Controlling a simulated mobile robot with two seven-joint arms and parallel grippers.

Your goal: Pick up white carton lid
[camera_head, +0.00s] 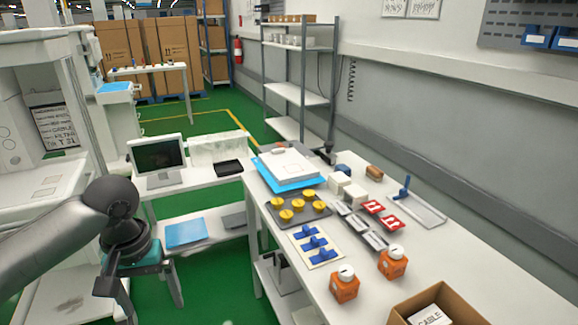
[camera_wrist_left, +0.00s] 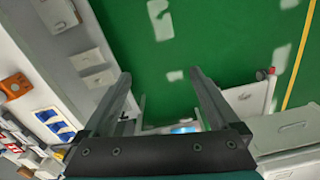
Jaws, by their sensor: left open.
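A flat white lid-like piece (camera_head: 287,166) lies on a blue sheet or tray at the far end of the long white table in the head view; I cannot tell for sure that it is the carton lid. Small white cartons (camera_head: 355,194) stand to its right. My left gripper (camera_head: 152,306) hangs at the lower left, well apart from the table's objects. My right gripper is not in view.
The long table (camera_head: 459,270) holds yellow knobs (camera_head: 285,216), blue clips (camera_head: 311,243), orange bottles (camera_head: 344,285) and an open cardboard box (camera_head: 398,313). Green floor lies between.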

